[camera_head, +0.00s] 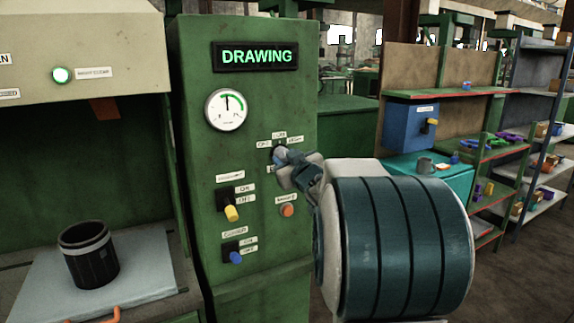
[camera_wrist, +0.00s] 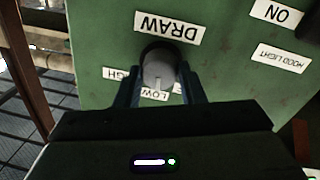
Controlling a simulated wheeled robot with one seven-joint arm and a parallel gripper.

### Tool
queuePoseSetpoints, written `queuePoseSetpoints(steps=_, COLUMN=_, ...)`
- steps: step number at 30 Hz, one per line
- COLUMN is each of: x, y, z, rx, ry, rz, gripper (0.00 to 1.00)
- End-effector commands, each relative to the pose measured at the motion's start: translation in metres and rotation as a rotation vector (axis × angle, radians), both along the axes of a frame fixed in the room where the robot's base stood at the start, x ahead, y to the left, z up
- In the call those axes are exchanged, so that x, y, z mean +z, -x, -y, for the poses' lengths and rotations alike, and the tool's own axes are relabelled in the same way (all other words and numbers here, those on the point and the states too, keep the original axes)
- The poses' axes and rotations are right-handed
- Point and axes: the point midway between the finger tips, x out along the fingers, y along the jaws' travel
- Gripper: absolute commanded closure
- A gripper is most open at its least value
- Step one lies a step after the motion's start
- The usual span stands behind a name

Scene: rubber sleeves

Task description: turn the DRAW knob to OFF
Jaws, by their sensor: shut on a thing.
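The DRAW knob (camera_wrist: 158,68) is a grey round knob on the green cabinet's front. It shows upside down in the wrist view, with the DRAW label above it and the LOW and HIGH labels below. Its pale pointer line faces the LOW label (camera_wrist: 156,94). My gripper (camera_wrist: 160,80) is shut on the knob, with one finger on each side. A finger partly covers the label to the lower right. In the head view my gripper (camera_head: 285,158) reaches the panel from the right, and the OFF label (camera_head: 264,144) shows at the knob's upper left.
The lit display (camera_head: 257,56) reads DRAWING, above a round gauge (camera_head: 226,109). Below the knob are an orange button (camera_head: 287,210), a yellow switch (camera_head: 231,213) and a blue switch (camera_head: 236,257). A black cup (camera_head: 88,255) stands on the left bench. Shelves stand at the right.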

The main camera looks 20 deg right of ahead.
Motion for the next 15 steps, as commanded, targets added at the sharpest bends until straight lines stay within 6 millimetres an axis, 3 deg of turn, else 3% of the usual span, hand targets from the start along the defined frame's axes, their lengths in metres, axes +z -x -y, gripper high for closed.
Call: queuePoseSetpoints(steps=15, x=-0.0056, y=0.0002, z=0.0011, rx=-0.001, ry=0.427, rz=0.015, gripper=0.87)
